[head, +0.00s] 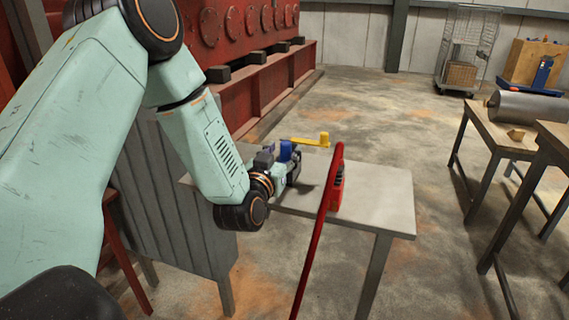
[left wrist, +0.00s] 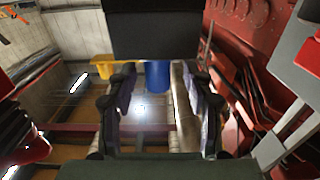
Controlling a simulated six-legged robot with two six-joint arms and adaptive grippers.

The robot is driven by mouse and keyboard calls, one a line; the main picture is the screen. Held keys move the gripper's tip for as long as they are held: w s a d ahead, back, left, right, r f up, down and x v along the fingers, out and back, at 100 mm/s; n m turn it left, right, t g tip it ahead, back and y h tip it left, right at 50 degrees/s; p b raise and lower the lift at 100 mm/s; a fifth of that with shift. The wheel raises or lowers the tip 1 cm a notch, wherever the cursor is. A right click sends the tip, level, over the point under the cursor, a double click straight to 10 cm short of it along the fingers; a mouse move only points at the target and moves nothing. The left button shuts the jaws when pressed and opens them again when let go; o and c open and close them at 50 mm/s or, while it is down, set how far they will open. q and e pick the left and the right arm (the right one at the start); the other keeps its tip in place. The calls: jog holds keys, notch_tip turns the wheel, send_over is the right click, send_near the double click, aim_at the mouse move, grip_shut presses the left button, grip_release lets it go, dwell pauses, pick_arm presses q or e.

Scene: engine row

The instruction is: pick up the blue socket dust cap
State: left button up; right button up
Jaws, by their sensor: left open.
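The blue cap (head: 286,150) shows as a small blue cylinder at the far side of my left gripper (head: 285,170), above a grey table. In the left wrist view, the blue cap (left wrist: 158,78) appears between the two fingers of my open left gripper (left wrist: 160,115), toward their far ends. The dark palm block hides its upper part there. I cannot tell whether the fingers touch it. My right gripper is in neither view.
A yellow handle-like part (head: 310,141) lies beside the blue cap; it also shows in the left wrist view (left wrist: 104,66). A red object (head: 337,188) stands on the grey table (head: 385,205), with a red bar before it. Wooden tables (head: 495,135) stand at right.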

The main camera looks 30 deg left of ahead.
pick_arm(q)
jog(key=shift+w+d, duration=0.15)
jog(key=shift+w, duration=0.05)
jog(key=shift+c, duration=0.3)
jog(key=shift+s, duration=0.2)
jog(key=c, duration=0.4)
grip_shut()
